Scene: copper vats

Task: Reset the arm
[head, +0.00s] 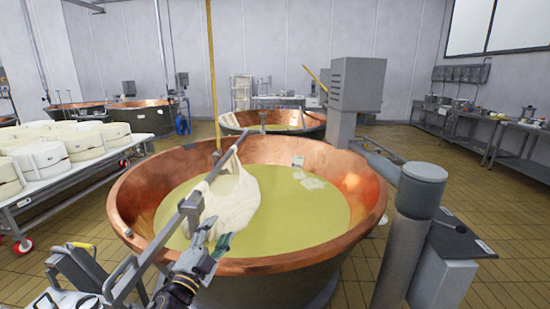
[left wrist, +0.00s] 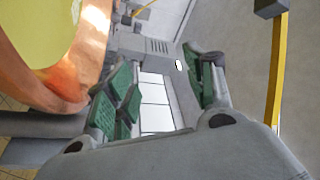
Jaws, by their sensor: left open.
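My left gripper (head: 212,249) is low in the head view, in front of the near rim of the large copper vat (head: 290,264). In the left wrist view the same gripper (left wrist: 162,88) shows its two green-padded fingers spread apart, with nothing between them. The copper rim (left wrist: 90,45) and yellow liquid are at the upper left of that view. A white cloth (head: 232,200) hangs from a grey bar (head: 190,208) into the liquid. My right gripper is not in view.
A grey post (head: 410,235) and machine housing (head: 357,85) stand right of the vat. A rack with white cheese wheels (head: 90,140) is at the left. A yellow pole (head: 211,75) rises by the vat. Tiled floor is open at the right.

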